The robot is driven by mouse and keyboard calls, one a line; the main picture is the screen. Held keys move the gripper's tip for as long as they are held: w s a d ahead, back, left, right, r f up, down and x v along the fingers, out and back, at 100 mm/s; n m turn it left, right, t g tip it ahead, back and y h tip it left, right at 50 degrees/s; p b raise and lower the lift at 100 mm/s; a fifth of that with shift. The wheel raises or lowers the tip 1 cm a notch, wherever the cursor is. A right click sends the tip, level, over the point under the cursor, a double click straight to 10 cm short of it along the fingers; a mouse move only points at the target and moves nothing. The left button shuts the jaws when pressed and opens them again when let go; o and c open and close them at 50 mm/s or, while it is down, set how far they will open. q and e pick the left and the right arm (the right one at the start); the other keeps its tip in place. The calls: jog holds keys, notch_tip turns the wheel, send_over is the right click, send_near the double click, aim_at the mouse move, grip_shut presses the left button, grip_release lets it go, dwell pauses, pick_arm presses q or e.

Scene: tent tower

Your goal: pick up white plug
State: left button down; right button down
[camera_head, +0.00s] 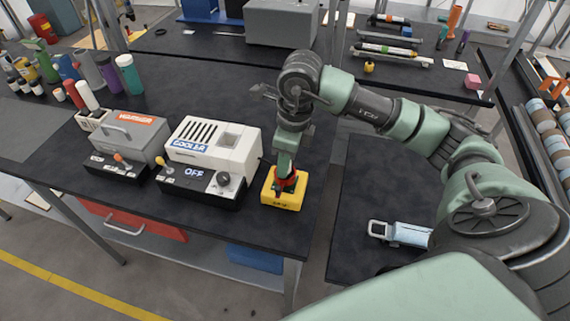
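A white cylinder (87,95), which looks like the white plug, stands upright beside a red cylinder (75,96) in or behind a small white block (92,120). They are at the left, behind the grey WARMER box. My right gripper (285,184) points down at a yellow block (284,195) with a red part on top, at the table's right end. It is far to the right of the white cylinder. Its fingertips are too small and overlapped by the red part to tell whether they are open or touching. My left gripper is not in view.
The WARMER box (132,140) and the white COOLER box (213,143), whose display reads OFF, stand between the white cylinder and my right gripper. Several bottles (127,74) stand behind at left. A pale blue, white-handled object (400,233) lies on the right table.

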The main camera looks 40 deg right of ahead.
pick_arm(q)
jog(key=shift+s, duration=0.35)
pick_arm(e)
jog(key=shift+r, duration=0.15)
